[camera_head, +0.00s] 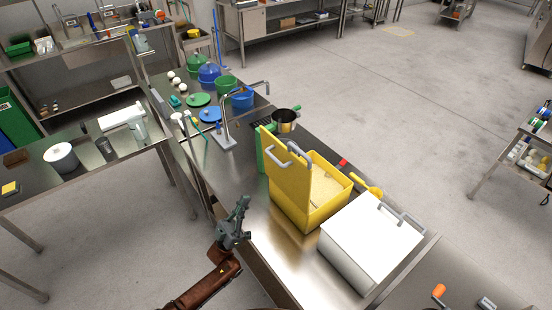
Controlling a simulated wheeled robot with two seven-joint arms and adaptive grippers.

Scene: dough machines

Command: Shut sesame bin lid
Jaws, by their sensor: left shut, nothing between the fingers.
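The yellow sesame bin (316,210) stands on the steel counter, with pale sesame (328,186) showing inside. Its yellow lid (285,172) stands open, roughly upright on the bin's left side, with a grey handle (290,155) on it. My left gripper (243,205) is shut and empty. It is left of and in front of the bin, apart from the lid in the picture. My right gripper is not in view.
A white bin (370,240) with a closed lid stands close to the right of the yellow bin. A yellow scoop (368,186) and a pot (286,120) are behind. The counter left of the bin is clear.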

